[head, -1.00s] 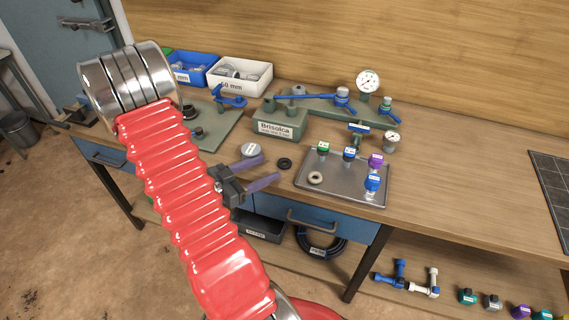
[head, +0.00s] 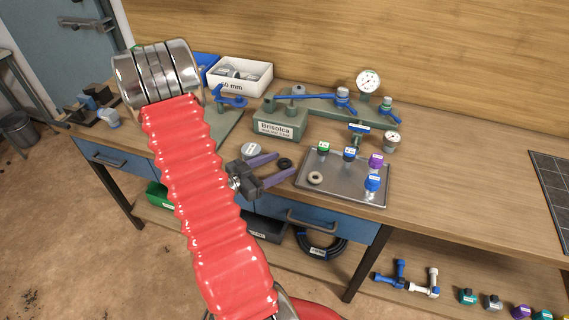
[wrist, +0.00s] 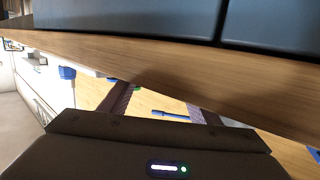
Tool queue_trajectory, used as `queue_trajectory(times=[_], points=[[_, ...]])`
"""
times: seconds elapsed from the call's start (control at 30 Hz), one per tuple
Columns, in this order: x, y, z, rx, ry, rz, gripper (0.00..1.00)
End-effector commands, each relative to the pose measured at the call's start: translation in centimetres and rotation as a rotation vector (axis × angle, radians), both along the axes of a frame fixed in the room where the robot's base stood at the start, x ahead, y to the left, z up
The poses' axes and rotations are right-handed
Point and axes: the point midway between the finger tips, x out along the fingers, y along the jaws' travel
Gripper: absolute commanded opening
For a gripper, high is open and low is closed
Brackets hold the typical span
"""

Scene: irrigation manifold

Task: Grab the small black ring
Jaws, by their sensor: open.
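The small black ring (head: 285,163) lies flat on the wooden bench, left of the grey tray, in the head view. My gripper (head: 284,164) is open, with its two purple fingers pointing right along the bench. In the head view the ring shows between the fingertips; I cannot tell the height gap or whether they touch. In the wrist view the two fingers of my gripper (wrist: 160,98) are spread apart, and I cannot make out the ring there.
The grey tray (head: 340,190) holds a beige ring (head: 315,178) and several coloured-capped fittings. A grey round part (head: 250,151) lies just behind my gripper. The green Brisolca block (head: 280,127) with gauges stands behind.

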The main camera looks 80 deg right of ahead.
Motion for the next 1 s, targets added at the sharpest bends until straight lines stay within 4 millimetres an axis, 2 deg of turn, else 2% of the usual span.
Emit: queue_trajectory(times=[0.27, 0.83, 1.0], points=[[0.02, 0.01, -0.01, 0.0, 0.0, 0.0, 0.55], [0.01, 0.02, -0.01, 0.0, 0.0, 0.0, 0.15], [0.01, 0.02, -0.01, 0.0, 0.0, 0.0, 0.14]])
